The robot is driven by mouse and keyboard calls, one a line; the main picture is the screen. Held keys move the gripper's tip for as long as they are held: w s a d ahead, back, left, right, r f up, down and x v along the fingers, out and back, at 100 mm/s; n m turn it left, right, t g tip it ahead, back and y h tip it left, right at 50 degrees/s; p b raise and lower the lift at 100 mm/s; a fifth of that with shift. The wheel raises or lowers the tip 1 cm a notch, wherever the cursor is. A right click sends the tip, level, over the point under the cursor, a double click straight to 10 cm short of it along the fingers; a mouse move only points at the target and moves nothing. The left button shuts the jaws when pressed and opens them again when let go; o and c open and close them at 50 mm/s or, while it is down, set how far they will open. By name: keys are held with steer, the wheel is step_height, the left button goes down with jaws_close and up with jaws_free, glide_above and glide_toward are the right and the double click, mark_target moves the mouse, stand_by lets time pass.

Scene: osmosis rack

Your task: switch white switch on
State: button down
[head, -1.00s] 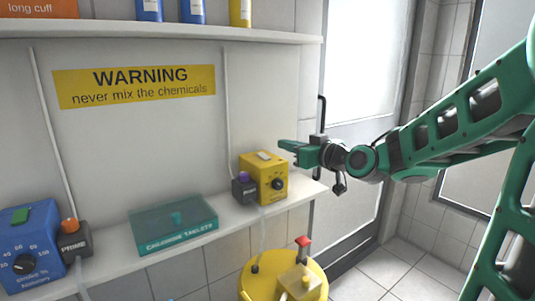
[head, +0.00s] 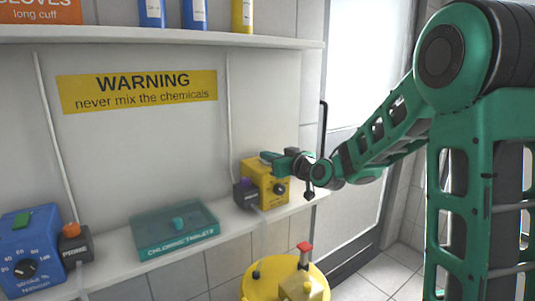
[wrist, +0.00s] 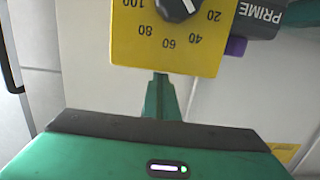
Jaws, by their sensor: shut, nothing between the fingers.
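The yellow dosing box (head: 262,182) with a dial stands on the lower shelf; its dial face (wrist: 165,45) fills the upper middle of the wrist view, upside down. The white switch is on the box's top, but my gripper hides it in the head view and the box face hides it in the wrist view. My gripper (head: 269,157) is shut and empty, with its fingertips at the box's top edge. In the wrist view the fingertips pass behind the box's edge, so I cannot tell whether they touch the switch.
A dark PRIME unit (head: 246,193) with a purple button adjoins the box. A teal chlorine tablets case (head: 175,232) and a blue dial box (head: 28,255) with a green switch stand left. A yellow drum (head: 262,275) stands below. The upper shelf (head: 270,38) overhangs.

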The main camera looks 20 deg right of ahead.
steer(key=shift+f, duration=0.15)
steer(key=shift+w+f+g, duration=0.1)
steer(key=shift+f+g, duration=0.05)
steer(key=shift+g, duration=0.15)
stand_by(0.3)
steer(key=shift+r, duration=0.45)
step_height(320, 180, up, 4)
steer(key=shift+f, duration=0.25)
steer(key=r+v, duration=0.1)
steer(key=v, duration=0.8)
steer(key=shift+a+r, duration=0.15)
steer(key=shift+r, duration=0.25)
steer(key=shift+w, duration=0.1)
